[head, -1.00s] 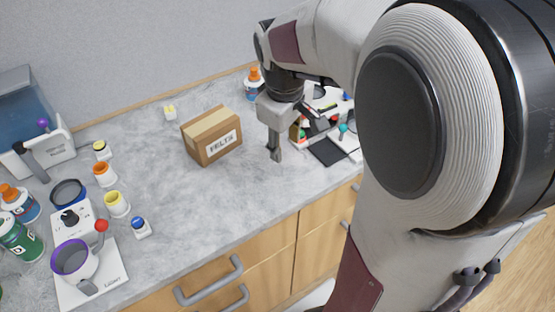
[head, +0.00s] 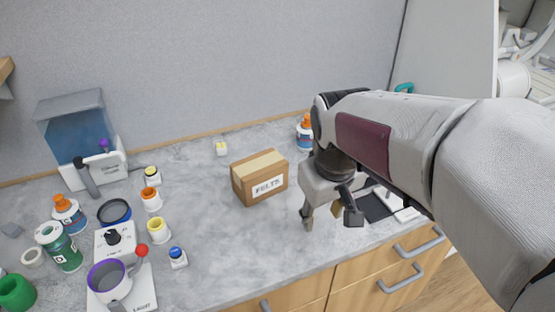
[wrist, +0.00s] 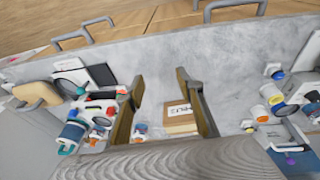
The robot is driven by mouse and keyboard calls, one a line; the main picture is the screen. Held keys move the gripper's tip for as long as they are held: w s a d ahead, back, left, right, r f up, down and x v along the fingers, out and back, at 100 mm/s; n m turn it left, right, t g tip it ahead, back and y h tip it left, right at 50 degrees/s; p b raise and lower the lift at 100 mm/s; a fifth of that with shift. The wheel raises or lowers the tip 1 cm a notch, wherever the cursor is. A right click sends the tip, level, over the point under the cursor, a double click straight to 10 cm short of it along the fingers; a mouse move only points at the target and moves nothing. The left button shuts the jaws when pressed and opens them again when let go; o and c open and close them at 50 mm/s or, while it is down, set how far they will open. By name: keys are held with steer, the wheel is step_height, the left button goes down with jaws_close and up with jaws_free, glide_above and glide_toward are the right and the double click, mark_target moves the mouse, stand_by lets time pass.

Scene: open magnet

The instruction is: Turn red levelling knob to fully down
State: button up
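I cannot make out for certain which part is the red levelling knob. A red ball (head: 141,250) on a short arm shows beside the white appliance with a purple-rimmed cup at the lower left in the head view. Small red parts (wrist: 95,91) also show in the cluster left of my fingers in the wrist view, too small to identify. My gripper (head: 330,216) is open and empty above the right part of the counter, right of the felts box, with its fingers pointing down. In the wrist view its two fingers (wrist: 160,83) stand wide apart.
The cardboard felts box (head: 260,180) stands mid-counter, left of my gripper. Bottles and coloured jars (head: 158,230) crowd the left, with a blue-tank machine (head: 75,125) behind. An orange-capped bottle (head: 305,135) stands behind my gripper. The counter (head: 215,215) before the box is clear.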

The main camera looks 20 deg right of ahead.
steer(key=shift+d, duration=0.1)
steer(key=w+d+f+m, duration=0.2)
steer(key=w+d, duration=0.3)
steer(key=d, duration=0.4)
steer(key=w+d+f+m, duration=0.2)
steer(key=w+d+f, duration=0.15)
steer(key=d, duration=0.45)
steer(key=w+d+r+n+t, duration=0.1)
steer(key=w+d+r+t, duration=0.1)
steer(key=w+d, duration=0.3)
steer(key=w+r, duration=0.1)
steer(key=w, duration=0.2)
steer(key=shift+d+r+n+y, duration=0.25)
steer(key=shift+r+n+y, duration=0.05)
steer(key=shift+r, duration=0.1)
steer(key=shift+f, duration=0.15)
steer(key=shift+x, duration=3.8)
